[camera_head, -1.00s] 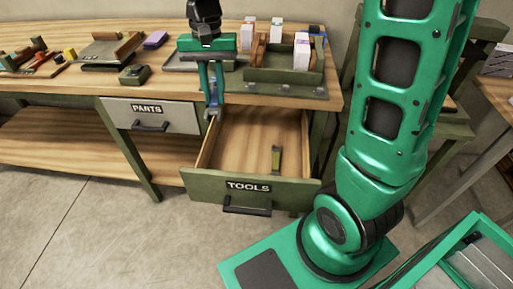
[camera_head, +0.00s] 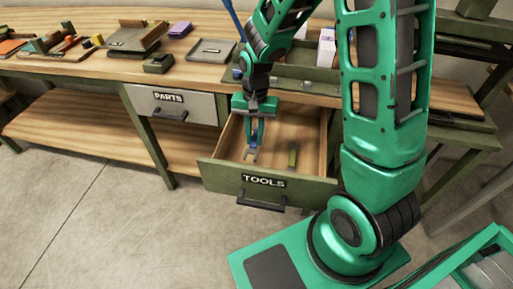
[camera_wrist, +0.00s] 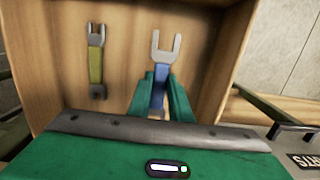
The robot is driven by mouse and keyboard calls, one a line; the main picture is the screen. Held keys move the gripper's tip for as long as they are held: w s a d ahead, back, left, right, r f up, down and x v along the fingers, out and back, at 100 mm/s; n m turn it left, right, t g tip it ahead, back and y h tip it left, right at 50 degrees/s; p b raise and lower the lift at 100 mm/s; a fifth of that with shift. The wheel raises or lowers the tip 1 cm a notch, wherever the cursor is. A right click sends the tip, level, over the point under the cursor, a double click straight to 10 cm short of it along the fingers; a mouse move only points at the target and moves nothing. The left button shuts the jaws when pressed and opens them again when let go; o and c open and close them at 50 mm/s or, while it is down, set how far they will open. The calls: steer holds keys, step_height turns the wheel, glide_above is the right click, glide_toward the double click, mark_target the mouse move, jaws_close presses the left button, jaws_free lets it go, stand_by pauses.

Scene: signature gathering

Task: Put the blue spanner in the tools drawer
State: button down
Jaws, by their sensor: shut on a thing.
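The blue spanner (camera_wrist: 158,90) is between the fingers of my gripper (camera_wrist: 160,98) in the wrist view, its grey open jaw pointing away from the gripper. In the head view my gripper (camera_head: 254,130) points down over the open tools drawer (camera_head: 262,180), and the spanner's grey end (camera_head: 250,154) hangs below the fingers, inside the drawer's outline. I cannot tell whether the spanner touches the drawer floor. A yellow-green spanner (camera_wrist: 97,65) lies on the drawer floor beside it, and it also shows in the head view (camera_head: 292,155).
The shut parts drawer (camera_head: 172,104) is left of the tools drawer. The bench top (camera_head: 100,68) above holds a grey tray (camera_head: 210,51), a purple block (camera_head: 180,29) and a dark green holder (camera_head: 290,80).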

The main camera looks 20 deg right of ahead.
mark_target(254, 148)
steer(key=shift+f, duration=2.95)
steer(key=shift+f, duration=0.1)
steer(key=c, duration=1.6)
jaws_free()
steer(key=r, duration=1.2)
steer(key=shift+w+d+r, duration=0.15)
steer(key=shift+w+d, duration=0.2)
